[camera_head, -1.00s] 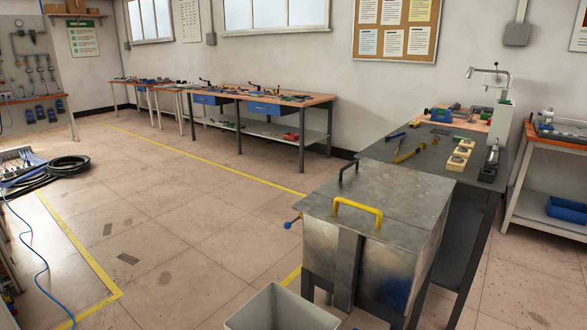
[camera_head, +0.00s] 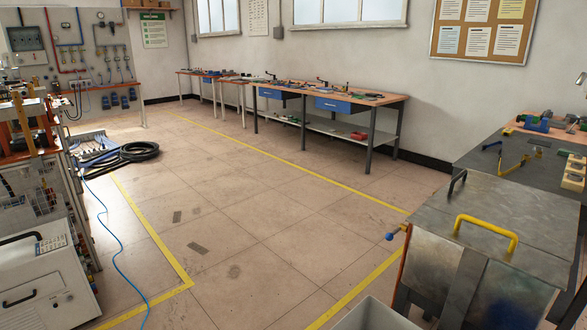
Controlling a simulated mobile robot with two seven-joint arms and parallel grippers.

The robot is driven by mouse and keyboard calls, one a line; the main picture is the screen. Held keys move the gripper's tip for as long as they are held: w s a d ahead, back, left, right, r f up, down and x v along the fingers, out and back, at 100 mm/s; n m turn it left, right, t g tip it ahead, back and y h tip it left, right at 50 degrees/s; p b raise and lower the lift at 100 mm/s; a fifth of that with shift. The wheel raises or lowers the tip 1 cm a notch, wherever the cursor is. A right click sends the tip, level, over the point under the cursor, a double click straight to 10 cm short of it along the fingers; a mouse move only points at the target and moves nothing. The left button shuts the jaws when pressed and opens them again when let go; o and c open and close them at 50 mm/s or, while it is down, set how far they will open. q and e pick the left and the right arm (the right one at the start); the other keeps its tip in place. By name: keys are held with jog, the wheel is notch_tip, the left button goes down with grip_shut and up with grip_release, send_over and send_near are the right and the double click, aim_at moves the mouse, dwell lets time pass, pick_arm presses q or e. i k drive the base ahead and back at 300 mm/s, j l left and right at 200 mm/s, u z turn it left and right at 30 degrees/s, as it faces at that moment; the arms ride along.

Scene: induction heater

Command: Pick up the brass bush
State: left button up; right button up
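I cannot make out the brass bush in the head view. Small parts lie on the long workbench (camera_head: 345,92) along the back wall, too small to tell apart. Tools and light blocks (camera_head: 573,172) lie on the dark bench top (camera_head: 500,143) at the right. Neither of my grippers is in view.
A metal box with a yellow handle (camera_head: 487,230) stands at the lower right, with a grey bin (camera_head: 372,316) in front of it. Black hose coils (camera_head: 135,155) lie on the floor at the left. A blue cable (camera_head: 118,235) runs along the floor. The middle floor is clear.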

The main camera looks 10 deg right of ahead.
aim_at(527, 158)
jog(key=i+j+u, duration=0.6)
jog(key=i+j, duration=0.1)
jog(key=i, duration=0.35)
jog(key=i+j, duration=0.15)
jog(key=i, duration=0.35)
jog(key=i+j+z, duration=0.1)
jog(key=i, duration=0.35)
jog(key=i+l+z, duration=0.1)
jog(key=i+z, duration=0.5)
jog(key=z, duration=0.15)
jog(key=i+j+z, duration=0.1)
jog(key=i+z, duration=0.3)
jog(key=i+l+z, duration=0.15)
jog(key=i+z, duration=0.85)
jog(key=i+l, duration=0.1)
jog(key=i, duration=1.15)
jog(key=i+z, duration=0.2)
jog(key=i, duration=0.45)
jog(key=i+j+z, duration=0.2)
jog(key=i, duration=0.5)
